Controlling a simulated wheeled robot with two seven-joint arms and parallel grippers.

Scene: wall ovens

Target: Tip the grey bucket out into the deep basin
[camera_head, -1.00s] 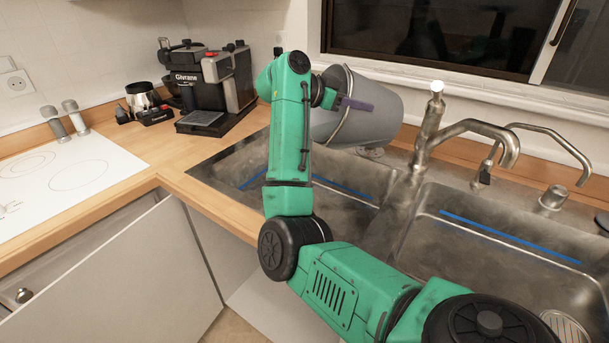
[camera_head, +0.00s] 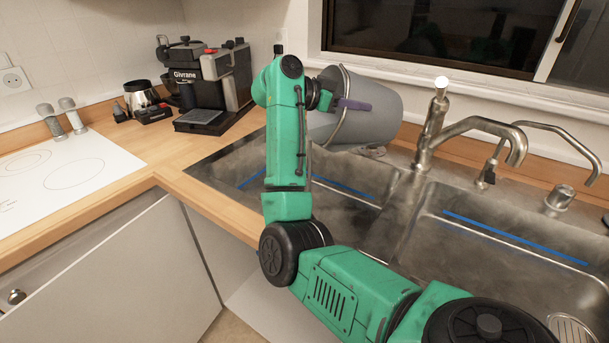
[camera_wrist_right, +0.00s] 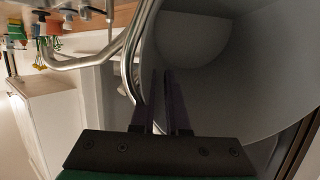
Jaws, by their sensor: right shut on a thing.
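The grey bucket (camera_head: 378,118) is tilted far over in the head view, above the rear of the left sink basin (camera_head: 228,178). Its metal bail and rim face left. My right gripper (camera_head: 354,104) is shut on the grey bucket near the rim; its dark fingers also show in the right wrist view (camera_wrist_right: 165,105), beside the bucket's grey wall (camera_wrist_right: 235,75). The right basin (camera_head: 500,235) lies right of the divider. I cannot tell which is deeper. My left gripper is out of view.
A steel faucet (camera_head: 432,125) stands close to the right of the bucket, with a thinner tap (camera_head: 540,140) beyond. The window sill (camera_head: 450,82) runs behind. A coffee machine (camera_head: 215,80) stands on the wooden counter at left, near a white hob (camera_head: 70,170).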

